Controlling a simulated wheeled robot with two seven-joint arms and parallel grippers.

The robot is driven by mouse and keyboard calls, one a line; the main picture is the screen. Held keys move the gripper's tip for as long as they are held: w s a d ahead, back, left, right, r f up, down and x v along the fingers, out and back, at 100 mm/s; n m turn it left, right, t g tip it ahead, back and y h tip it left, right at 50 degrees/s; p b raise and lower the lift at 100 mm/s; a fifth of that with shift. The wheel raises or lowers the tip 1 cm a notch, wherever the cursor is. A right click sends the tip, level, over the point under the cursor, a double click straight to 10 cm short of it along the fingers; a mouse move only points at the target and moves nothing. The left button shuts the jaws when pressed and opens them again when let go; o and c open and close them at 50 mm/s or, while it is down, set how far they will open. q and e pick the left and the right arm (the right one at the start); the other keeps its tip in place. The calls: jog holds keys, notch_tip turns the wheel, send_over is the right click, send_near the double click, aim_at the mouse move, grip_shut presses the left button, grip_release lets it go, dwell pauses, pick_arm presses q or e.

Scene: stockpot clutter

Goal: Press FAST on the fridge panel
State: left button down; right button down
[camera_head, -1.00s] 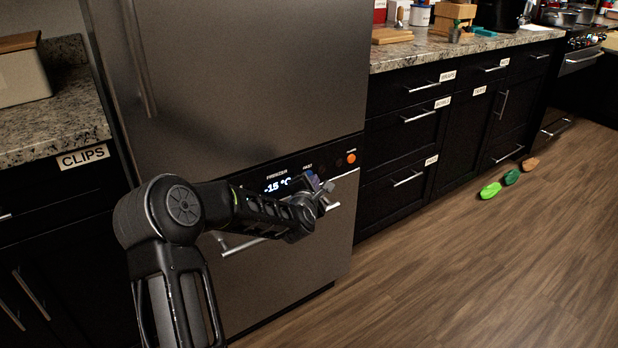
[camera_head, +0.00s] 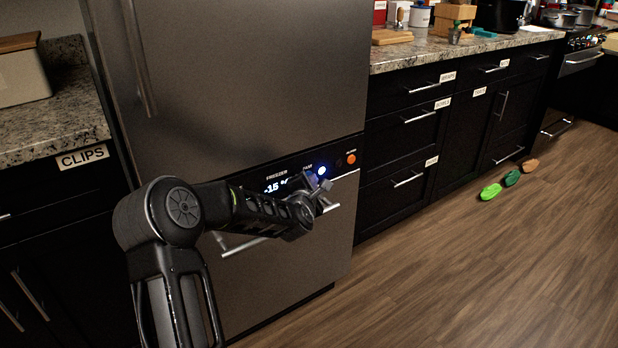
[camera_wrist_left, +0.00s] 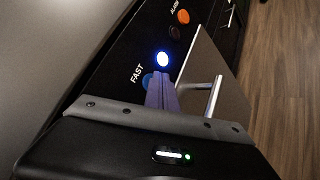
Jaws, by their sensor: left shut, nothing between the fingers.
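The fridge panel (camera_head: 339,161) is a dark strip on the steel fridge, with a freezer display (camera_head: 275,185) reading about -15, partly hidden by my arm. In the left wrist view, the FAST label (camera_wrist_left: 137,73) stands beside a blue button (camera_wrist_left: 148,81), partly covered by my fingers. A bright blue-white light (camera_wrist_left: 162,59) glows just beyond that button; it also shows in the head view (camera_head: 322,170). My left gripper (camera_wrist_left: 160,88) is shut and empty, its purple fingertips at the blue button. I cannot tell whether they touch it. My right gripper is not in view.
An orange light (camera_head: 351,159) marked ALARM sits farther right on the panel. A fridge drawer handle (camera_head: 245,246) runs below my left arm. Black drawers stand to the right. Green and brown objects (camera_head: 490,191) lie on the otherwise open wooden floor.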

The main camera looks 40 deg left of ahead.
pick_arm(q)
jog(key=shift+d, duration=0.15)
jog(key=shift+s+d, duration=0.25)
jog(key=shift+d, duration=0.3)
jog(key=shift+d, duration=0.1)
jog(key=shift+s+d+b, duration=0.15)
jog(key=shift+s+d, duration=0.1)
jog(key=shift+d, duration=0.55)
jog(key=shift+s+d+b, duration=0.2)
jog(key=shift+d, duration=0.55)
jog(key=shift+s+d+b, duration=0.15)
jog(key=shift+s+d, duration=0.1)
jog(key=shift+d, duration=0.55)
